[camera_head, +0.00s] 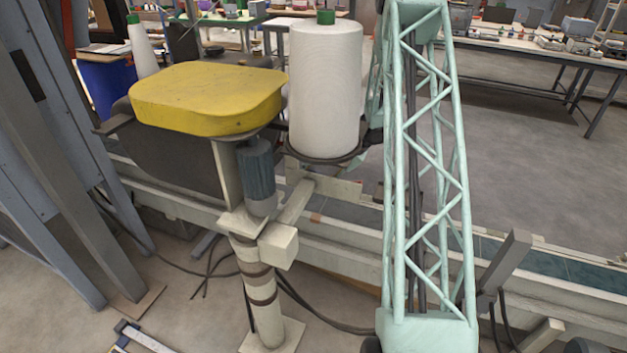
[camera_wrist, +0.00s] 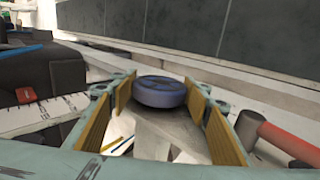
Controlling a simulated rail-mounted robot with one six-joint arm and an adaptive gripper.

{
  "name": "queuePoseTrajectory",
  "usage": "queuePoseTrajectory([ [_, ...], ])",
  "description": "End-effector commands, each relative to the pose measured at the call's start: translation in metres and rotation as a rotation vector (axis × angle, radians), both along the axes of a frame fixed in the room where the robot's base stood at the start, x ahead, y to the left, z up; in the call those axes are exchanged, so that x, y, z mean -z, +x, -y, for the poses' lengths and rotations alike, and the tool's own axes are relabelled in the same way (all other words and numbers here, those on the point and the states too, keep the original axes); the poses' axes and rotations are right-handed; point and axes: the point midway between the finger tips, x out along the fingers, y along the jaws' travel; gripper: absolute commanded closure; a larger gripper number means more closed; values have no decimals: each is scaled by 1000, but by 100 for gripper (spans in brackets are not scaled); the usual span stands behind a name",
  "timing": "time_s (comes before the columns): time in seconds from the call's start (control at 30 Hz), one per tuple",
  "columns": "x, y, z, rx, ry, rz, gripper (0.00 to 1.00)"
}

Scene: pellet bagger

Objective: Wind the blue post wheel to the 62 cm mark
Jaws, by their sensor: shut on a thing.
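The blue post wheel (camera_wrist: 160,92) shows in the wrist view, round and lying flat on top of a pale grey post (camera_wrist: 172,132). My gripper (camera_wrist: 163,85) has its yellow-padded fingers on either side of the wheel, shut on its rim. A white strip with dark marks (camera_wrist: 50,115) lies at the left of the wrist view; its figures are too small to read, so I cannot tell the wheel's setting. In the head view, I see neither the wheel nor my gripper.
A dark machine part (camera_wrist: 40,72) stands at left. In the head view, a yellow-topped unit (camera_head: 205,98) and a large white spool (camera_head: 325,90) stand by a long rail (camera_head: 340,257).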

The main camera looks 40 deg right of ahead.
Motion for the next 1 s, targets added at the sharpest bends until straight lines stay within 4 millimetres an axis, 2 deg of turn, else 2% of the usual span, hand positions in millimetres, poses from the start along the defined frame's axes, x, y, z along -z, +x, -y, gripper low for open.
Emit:
queuePoseTrajectory([
  [0.3, 2, -2, -1, -2, 2, -1, 66],
  [0.33, 2, -2, -1, -1, 1, -1, 54],
  [0.5, 1, -1, 0, -1, 1, 0, 42],
  [1.0, -7, -5, 4, 1, 0, 2, 42],
])
